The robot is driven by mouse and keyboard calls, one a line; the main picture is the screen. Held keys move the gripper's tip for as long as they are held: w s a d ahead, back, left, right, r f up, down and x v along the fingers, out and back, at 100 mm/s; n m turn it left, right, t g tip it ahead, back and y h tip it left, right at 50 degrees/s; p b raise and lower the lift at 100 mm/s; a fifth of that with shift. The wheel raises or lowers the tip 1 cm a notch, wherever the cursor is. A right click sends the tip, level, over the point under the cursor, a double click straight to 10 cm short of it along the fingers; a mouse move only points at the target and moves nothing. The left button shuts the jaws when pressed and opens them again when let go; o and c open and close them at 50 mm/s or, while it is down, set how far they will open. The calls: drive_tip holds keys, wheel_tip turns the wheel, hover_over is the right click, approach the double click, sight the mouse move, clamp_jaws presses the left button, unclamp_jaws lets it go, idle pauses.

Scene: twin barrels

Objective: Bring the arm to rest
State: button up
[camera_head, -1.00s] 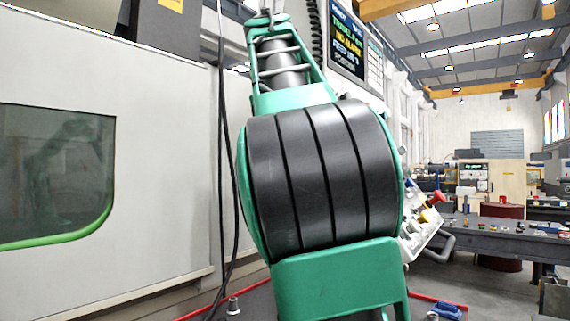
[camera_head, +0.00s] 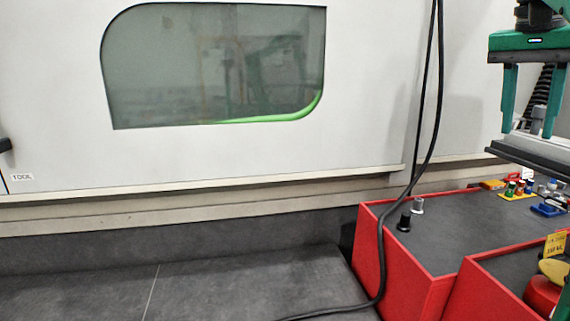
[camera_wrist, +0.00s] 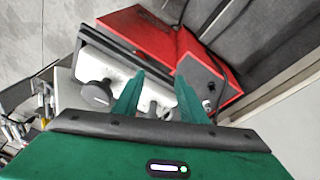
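My gripper (camera_head: 531,132) is at the upper right of the head view, its two green fingers pointing down and apart. The wrist view shows the same open gripper (camera_wrist: 160,76), with nothing visibly held between the fingers. A grey knob-like piece (camera_head: 538,120) shows between the fingers in the head view; I cannot tell whether it touches them. The rest of my arm is mostly out of the head view.
A white panel with a dark edge (camera_head: 540,156) lies below my gripper; a black knob (camera_wrist: 97,93) shows on it. Red-sided benches (camera_head: 405,270) stand at lower right with small coloured parts. A black cable (camera_head: 430,130) hangs before the white machine (camera_head: 60,80). Floor at lower left is clear.

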drive_tip(key=s+a+f+n+y, duration=0.1)
drive_tip(key=s+f, duration=0.4)
drive_tip(key=f, duration=0.6)
drive_tip(key=s+a+f+n+y, duration=0.1)
drive_tip(key=s+f, duration=0.4)
drive_tip(key=f, duration=0.6)
drive_tip(key=s+a+f+n+y, duration=0.1)
drive_tip(key=s+f, duration=0.4)
drive_tip(key=f, duration=0.7)
drive_tip(key=shift+s+a+n+g, duration=0.3)
drive_tip(key=shift+a+n, duration=0.3)
drive_tip(key=shift+n, duration=0.4)
drive_tip(key=shift+w+f, duration=0.3)
drive_tip(key=shift+w, duration=0.35)
